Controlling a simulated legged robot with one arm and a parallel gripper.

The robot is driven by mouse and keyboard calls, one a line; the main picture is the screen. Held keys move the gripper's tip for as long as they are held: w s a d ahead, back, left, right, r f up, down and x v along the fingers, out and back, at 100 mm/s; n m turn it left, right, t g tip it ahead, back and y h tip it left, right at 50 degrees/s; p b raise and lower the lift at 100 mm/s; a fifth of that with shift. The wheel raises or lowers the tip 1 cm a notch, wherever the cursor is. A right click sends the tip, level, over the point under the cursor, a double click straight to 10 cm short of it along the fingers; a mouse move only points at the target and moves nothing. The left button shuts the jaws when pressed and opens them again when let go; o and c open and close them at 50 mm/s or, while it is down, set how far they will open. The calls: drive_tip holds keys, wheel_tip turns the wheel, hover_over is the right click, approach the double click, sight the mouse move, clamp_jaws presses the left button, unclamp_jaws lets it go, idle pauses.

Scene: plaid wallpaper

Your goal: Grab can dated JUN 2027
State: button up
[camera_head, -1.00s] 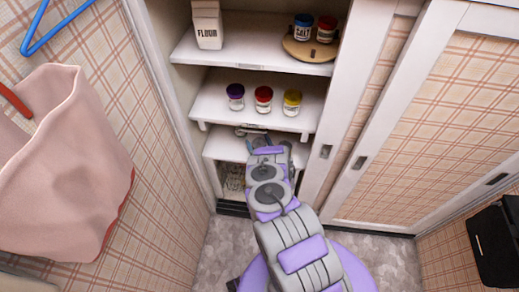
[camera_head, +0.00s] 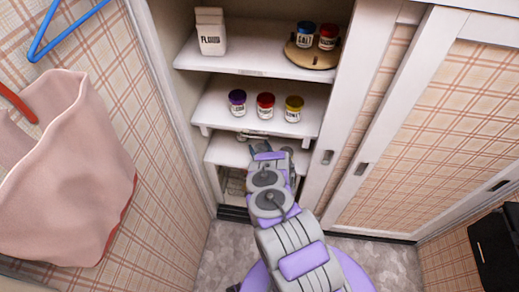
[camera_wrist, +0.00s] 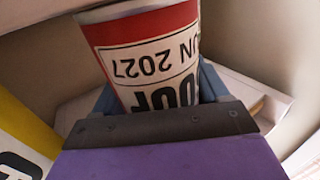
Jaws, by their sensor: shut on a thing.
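A can (camera_wrist: 150,50) with a red and white label fills the middle of the wrist view. Its label reads "JUN 2027" upside down, with large dark letters partly hidden by my gripper. My gripper (camera_wrist: 160,92) is shut on this can, with a blue finger on each side. In the head view my gripper (camera_head: 262,150) is at the low shelf of the cupboard, and my arm hides the can there.
A yellow item (camera_wrist: 24,135) with black lettering stands left in the wrist view. Purple (camera_head: 237,102), red (camera_head: 265,106) and yellow (camera_head: 293,108) jars stand on the middle shelf (camera_head: 225,120). Above are a flour carton (camera_head: 211,32) and two jars on a round board (camera_head: 312,58).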

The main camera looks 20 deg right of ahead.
drive_tip(key=shift+r+p, duration=1.3)
drive_tip(key=shift+r, duration=0.25)
drive_tip(key=s+a+r, duration=0.1)
drive_tip(key=s+a, duration=0.2)
drive_tip(key=s, duration=0.4)
drive_tip(key=s+a, duration=0.4)
drive_tip(key=s, duration=0.3)
drive_tip(key=shift+r, duration=0.35)
